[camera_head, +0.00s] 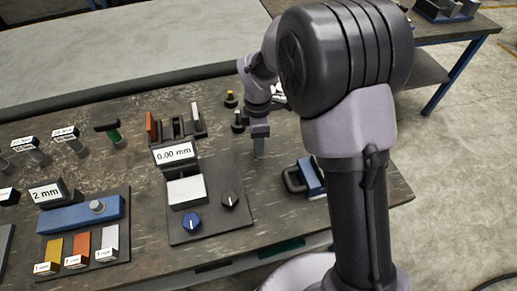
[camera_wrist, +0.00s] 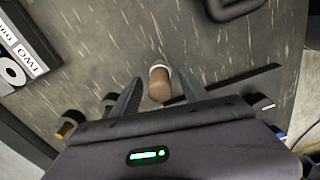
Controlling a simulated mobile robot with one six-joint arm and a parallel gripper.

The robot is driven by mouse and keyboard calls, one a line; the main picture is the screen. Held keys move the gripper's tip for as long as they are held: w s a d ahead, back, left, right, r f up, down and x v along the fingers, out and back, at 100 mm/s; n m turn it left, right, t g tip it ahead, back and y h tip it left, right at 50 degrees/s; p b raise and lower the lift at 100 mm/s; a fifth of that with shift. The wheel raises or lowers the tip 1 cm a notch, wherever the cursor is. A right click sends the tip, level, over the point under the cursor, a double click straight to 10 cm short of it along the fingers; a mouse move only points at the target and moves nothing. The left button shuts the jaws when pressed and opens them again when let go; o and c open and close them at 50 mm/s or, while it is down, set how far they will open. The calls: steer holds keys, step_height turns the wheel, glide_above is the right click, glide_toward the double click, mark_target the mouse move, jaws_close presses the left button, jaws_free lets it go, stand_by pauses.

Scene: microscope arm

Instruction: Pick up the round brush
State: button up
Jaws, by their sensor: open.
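A brown, rounded-end cylinder with a pale band (camera_wrist: 160,82) stands on the bench in the wrist view; it looks like the round brush seen from above, though its bristles do not show. My gripper (camera_wrist: 158,88) is open, with one finger to the left of the cylinder and the other to its right. Nothing is held, and I cannot tell whether a finger touches it. In the head view my gripper (camera_head: 259,152) points down low over the bench, and the brush cannot be made out there.
A panel with a 0.00 mm display (camera_head: 175,154) and knobs stands left of my gripper. A black handle-shaped item (camera_head: 295,180) with a blue block (camera_head: 311,178) lies to the right.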

steer(key=shift+r, duration=0.2)
jaws_close()
steer(key=shift+r+p, duration=0.3)
step_height(320, 180, up, 4)
steer(key=shift+f+p, duration=0.15)
steer(key=shift+p, duration=1.05)
steer(key=s+p, duration=0.2)
steer(key=s, duration=1.4)
steer(key=shift+d+r+p, duration=0.2)
steer(key=shift+r+p, duration=0.1)
steer(key=shift+r, duration=0.05)
